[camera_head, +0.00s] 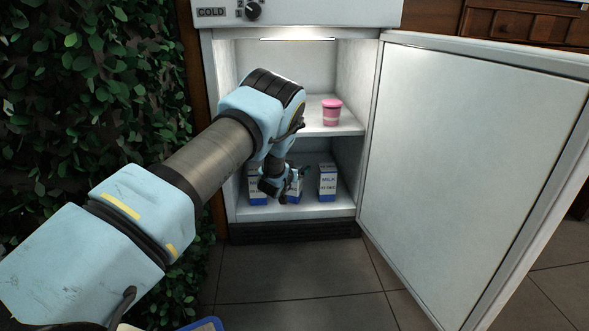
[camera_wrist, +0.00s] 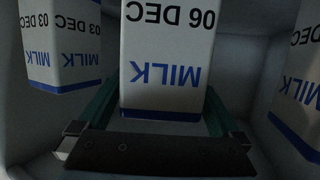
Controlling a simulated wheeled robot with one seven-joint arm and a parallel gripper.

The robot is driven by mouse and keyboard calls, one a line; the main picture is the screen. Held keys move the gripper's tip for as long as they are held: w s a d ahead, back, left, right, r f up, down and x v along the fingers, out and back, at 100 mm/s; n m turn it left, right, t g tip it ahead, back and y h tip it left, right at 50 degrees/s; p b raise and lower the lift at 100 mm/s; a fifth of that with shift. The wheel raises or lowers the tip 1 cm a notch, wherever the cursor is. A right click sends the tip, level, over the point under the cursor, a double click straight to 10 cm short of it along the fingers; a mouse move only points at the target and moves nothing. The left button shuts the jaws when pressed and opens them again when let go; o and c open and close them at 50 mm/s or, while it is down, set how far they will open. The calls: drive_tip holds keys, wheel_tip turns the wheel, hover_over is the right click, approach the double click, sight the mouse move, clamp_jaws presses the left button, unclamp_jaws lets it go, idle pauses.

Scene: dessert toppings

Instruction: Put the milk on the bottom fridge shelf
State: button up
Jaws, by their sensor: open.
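Several milk cartons stand on the bottom shelf of the open fridge. The middle carton (camera_head: 296,187), white with a blue base band, is partly hidden by my gripper (camera_head: 284,184). In the wrist view this carton (camera_wrist: 170,60) reads MILK 06 DEC, upside down, and lies between the teal fingers of my gripper (camera_wrist: 160,95). The fingers are open on either side of it. A second carton (camera_head: 327,182) stands to the right and a third (camera_head: 256,189) to the left. In the wrist view, cartons flank it on the left (camera_wrist: 62,45) and right (camera_wrist: 302,95).
The fridge's upper shelf (camera_head: 350,128) holds a pink cup (camera_head: 331,113) above my gripper. The fridge door (camera_head: 470,150) is swung wide open to the right. A leafy wall (camera_head: 90,90) is on the left. Side cartons leave narrow room around my fingers.

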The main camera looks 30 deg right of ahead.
drive_tip(key=shift+r, duration=0.25)
drive_tip(key=p+v, duration=0.5)
drive_tip(key=v, duration=0.7)
drive_tip(key=shift+p, duration=0.4)
drive_tip(key=shift+a+f, duration=0.1)
